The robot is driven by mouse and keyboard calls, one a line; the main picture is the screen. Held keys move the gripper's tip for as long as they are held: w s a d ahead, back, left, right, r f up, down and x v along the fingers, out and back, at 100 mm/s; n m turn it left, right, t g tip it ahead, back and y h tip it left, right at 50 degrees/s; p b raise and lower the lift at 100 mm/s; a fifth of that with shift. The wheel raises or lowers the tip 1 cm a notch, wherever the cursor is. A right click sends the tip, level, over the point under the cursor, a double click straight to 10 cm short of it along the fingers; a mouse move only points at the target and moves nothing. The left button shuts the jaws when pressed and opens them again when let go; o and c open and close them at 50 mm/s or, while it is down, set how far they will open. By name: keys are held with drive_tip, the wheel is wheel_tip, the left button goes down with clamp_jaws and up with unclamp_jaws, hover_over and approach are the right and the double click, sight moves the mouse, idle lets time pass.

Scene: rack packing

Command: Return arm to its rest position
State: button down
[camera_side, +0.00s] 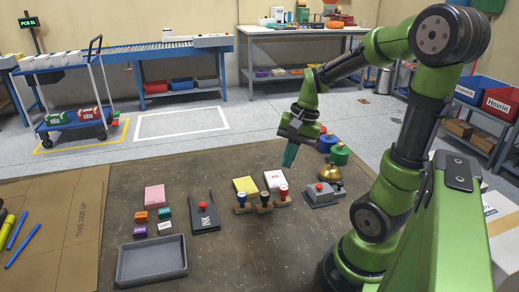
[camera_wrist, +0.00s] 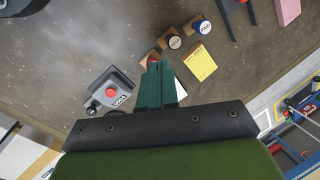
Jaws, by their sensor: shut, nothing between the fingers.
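My green arm stands at the right in the side view, with my gripper (camera_side: 290,155) held in the air above the far part of the brown work mat (camera_side: 130,172). Its two teal fingers point down and are closed together with nothing between them. In the wrist view my gripper (camera_wrist: 154,68) shows both fingers side by side, touching. The gripper is apart from all of these.
A grey tray (camera_side: 152,275) lies at the mat's front left, near small coloured blocks (camera_side: 141,216) and a pink pad (camera_side: 155,194). The mat's far left is clear.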

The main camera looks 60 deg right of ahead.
drive_tip(key=a+r+n+t, duration=0.2)
drive_tip(key=a+r+n, duration=0.2)
drive_tip(key=a, duration=0.4)
drive_tip(key=a+r+n+t, duration=0.3)
drive_tip(key=a+n, duration=0.3)
drive_tip(key=a, duration=0.2)
drive_tip(key=shift+s+r, duration=0.2)
drive_tip(key=shift+r, duration=0.5)
